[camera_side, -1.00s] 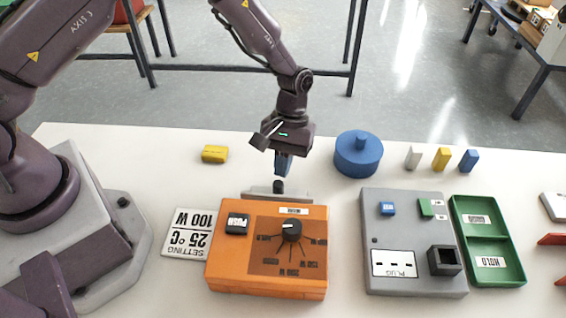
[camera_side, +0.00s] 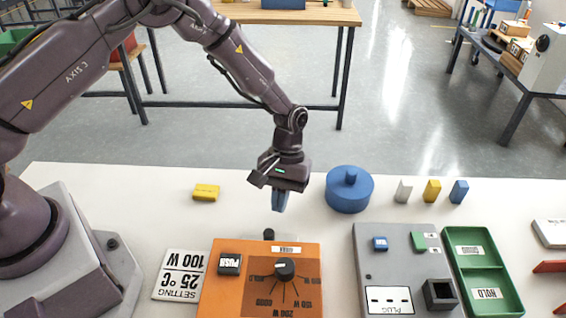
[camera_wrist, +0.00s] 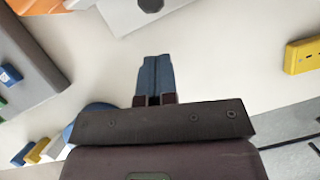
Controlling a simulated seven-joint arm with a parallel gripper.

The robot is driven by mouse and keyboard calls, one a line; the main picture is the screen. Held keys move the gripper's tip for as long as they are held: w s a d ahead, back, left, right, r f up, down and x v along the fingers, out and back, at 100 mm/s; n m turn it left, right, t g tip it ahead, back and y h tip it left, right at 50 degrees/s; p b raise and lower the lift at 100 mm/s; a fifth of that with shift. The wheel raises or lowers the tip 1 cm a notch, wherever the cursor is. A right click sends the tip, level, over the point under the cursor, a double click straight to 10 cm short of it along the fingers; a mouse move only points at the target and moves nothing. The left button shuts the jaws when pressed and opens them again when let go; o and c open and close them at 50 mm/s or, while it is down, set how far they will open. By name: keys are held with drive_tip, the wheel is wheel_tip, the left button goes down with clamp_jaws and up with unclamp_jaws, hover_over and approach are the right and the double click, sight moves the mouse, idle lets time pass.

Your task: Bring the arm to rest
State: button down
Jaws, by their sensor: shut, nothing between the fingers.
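My gripper (camera_side: 279,201) hangs pointing down above the white table, behind the orange box and to the left of the blue round pot. Its blue fingers are together with nothing between them; they also show closed in the wrist view (camera_wrist: 154,78). The orange box (camera_side: 228,294) has a dark knob (camera_side: 284,268) and a PUSH button (camera_side: 229,264). My fingers look clear of everything around them.
A yellow block (camera_side: 206,192) lies to the left, and a blue lidded pot (camera_side: 349,192) stands to the right. The grey plug panel (camera_side: 375,275), green tray (camera_side: 483,259) and small upright blocks (camera_side: 432,191) are further right. A setting card (camera_side: 180,275) lies left of the orange box.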

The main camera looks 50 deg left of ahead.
drive_tip(key=v, duration=1)
drive_tip(key=s+a+r+m+t+y, duration=0.1)
drive_tip(key=s+a+r+m+t, duration=0.2)
drive_tip(key=s+r, duration=0.8)
drive_tip(key=s+a+r+m+t+y, duration=0.1)
drive_tip(key=s+a+r+m+t, duration=0.2)
drive_tip(key=s+a+r+t, duration=0.3)
drive_tip(key=s+r, duration=0.5)
drive_tip(key=s, duration=0.1)
